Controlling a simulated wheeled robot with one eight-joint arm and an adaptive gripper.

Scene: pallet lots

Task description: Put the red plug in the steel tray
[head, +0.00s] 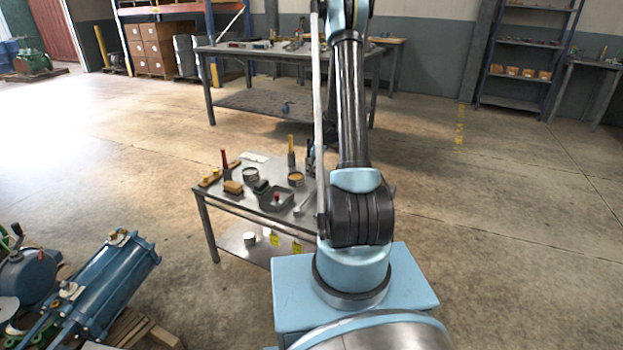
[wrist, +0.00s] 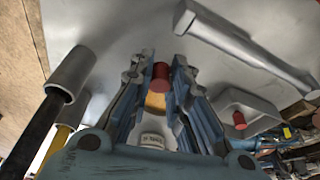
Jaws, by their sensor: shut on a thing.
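A red plug (wrist: 160,76), a short red cylinder, sits between the fingertips of my gripper (wrist: 161,68) in the wrist view. My gripper is shut on it, above the grey tabletop. The steel tray (wrist: 262,104) is at the right in the wrist view, apart from my gripper, with another small red piece (wrist: 238,119) at it. In the head view the dark-looking tray (head: 286,205) lies on the low work table, with a red piece inside. There my gripper is mostly hidden behind my arm.
A steel hammer-like tool (wrist: 240,45) lies near the tray. Blue machinery (head: 105,285) stands at left; open floor (head: 500,230) is at right.

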